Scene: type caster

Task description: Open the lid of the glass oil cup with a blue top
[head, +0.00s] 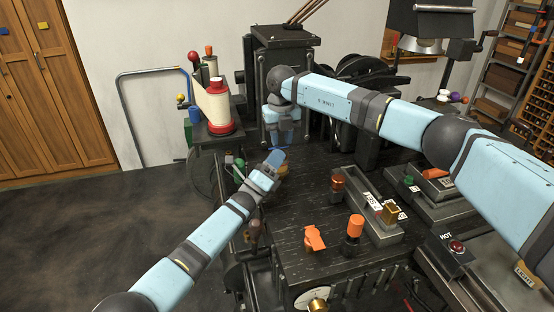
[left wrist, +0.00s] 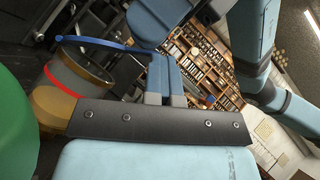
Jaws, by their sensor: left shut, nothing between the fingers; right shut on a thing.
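The glass oil cup (left wrist: 72,88) is at the left of the left wrist view, with a metal rim, a red line and amber oil. Its blue top (left wrist: 95,43) shows as a thin edge-on strip beside the rim; its exact angle is unclear. In the head view the cup is mostly hidden behind my left gripper (head: 279,157). That gripper is shut and empty; its fingers (left wrist: 166,78) are close to the blue top, and contact is unclear. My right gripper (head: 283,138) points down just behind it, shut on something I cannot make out.
A green knob (left wrist: 15,125) is close at the left of the left wrist view. On the dark bench stand an orange-topped cylinder (head: 354,227), an orange valve handle (head: 314,238) and a red-brown cup (head: 337,183). A red-based spool (head: 219,128) stands behind left. My right arm crosses above the bench.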

